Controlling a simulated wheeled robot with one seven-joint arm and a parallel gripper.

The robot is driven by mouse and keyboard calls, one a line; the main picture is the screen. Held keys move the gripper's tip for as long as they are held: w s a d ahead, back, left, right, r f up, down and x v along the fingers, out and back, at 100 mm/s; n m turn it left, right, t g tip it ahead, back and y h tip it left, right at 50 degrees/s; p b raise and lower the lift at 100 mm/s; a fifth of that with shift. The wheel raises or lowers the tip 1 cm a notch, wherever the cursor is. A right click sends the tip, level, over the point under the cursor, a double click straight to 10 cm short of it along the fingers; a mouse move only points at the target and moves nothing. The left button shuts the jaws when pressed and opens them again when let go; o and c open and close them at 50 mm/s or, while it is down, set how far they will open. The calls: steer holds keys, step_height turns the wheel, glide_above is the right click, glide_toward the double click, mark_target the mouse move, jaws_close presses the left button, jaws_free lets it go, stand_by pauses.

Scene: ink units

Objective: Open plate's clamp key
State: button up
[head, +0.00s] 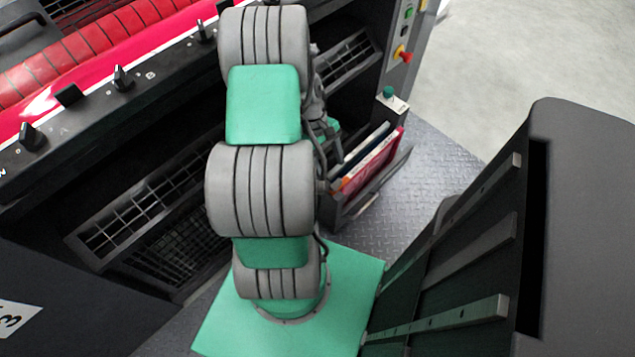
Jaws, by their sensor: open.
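A dark rail (95,108) runs along the front of the printing unit at the left. It carries black clamp keys: one at the lower left (30,136), one near the letter B (122,77) and one farther up (204,31). A flat black block (68,95) sits between the first two. A pink-red plate (110,63) lies behind the rail. I cannot tell from this view whether any key is open or closed. My gripper (334,152) is mostly hidden behind my arm, right of the rail and apart from the keys. It appears open and empty.
A holder (372,190) with several coloured sheets stands right of my arm. A post with a green button (389,92) and a panel with a red knob (402,53) stand beyond it. A dark slotted cabinet (580,200) fills the right. Checkered floor (440,165) lies between.

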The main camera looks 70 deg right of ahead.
mark_target(336, 183)
steer(key=b+x, duration=0.1)
steer(key=x, duration=0.7)
steer(key=shift+r, duration=0.1)
jaws_close()
stand_by(0.4)
